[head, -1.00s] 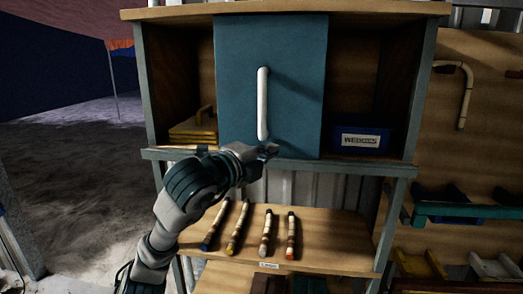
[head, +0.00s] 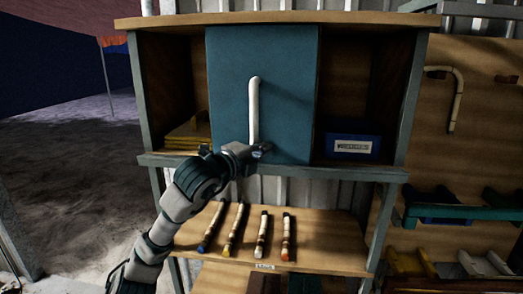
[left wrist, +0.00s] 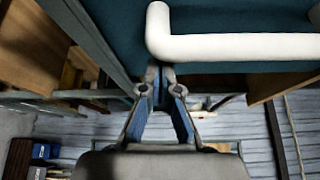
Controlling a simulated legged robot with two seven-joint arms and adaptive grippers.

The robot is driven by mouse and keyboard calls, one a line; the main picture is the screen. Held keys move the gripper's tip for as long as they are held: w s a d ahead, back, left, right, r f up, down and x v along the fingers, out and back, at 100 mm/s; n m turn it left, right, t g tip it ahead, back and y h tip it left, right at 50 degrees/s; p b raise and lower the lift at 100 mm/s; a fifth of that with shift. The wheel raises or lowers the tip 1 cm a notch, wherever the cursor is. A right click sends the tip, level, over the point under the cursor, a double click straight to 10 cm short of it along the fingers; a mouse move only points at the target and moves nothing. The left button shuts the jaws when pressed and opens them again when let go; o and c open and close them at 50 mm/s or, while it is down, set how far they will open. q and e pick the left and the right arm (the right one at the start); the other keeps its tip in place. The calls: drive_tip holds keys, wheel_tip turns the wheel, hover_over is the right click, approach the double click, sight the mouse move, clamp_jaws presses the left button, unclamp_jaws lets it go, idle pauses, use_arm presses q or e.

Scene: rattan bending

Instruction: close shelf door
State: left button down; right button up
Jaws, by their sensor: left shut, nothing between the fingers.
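The shelf door is a teal panel (head: 285,100) in the middle of the upper shelf, with open space on both sides of it. A white upright bar handle (head: 254,105) is fixed to it. My left gripper (head: 262,150) is at the door's lower edge, by the handle's lower end. In the left wrist view the gripper's fingertips (left wrist: 160,82) are together and empty, just beside the bent end of the white handle (left wrist: 235,45). I cannot tell whether they touch the door (left wrist: 125,25). My right gripper is not in view.
A blue labelled box (head: 353,146) stands in the right bay and yellow pieces (head: 188,135) lie in the left bay. Several sticks lie on the lower shelf board (head: 330,235). A rack with a cane (head: 456,100) is at the right. Open floor (head: 70,160) lies left.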

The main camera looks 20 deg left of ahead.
use_arm(q)
drive_tip(key=s+a, duration=0.3)
drive_tip(key=a, duration=0.9)
drive_tip(key=s+a, duration=0.4)
drive_tip(key=a, duration=0.8)
drive_tip(key=shift+a, duration=0.15)
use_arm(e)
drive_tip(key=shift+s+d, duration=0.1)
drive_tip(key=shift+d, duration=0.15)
use_arm(q)
drive_tip(key=shift+r, duration=0.15)
drive_tip(key=shift+a, duration=0.1)
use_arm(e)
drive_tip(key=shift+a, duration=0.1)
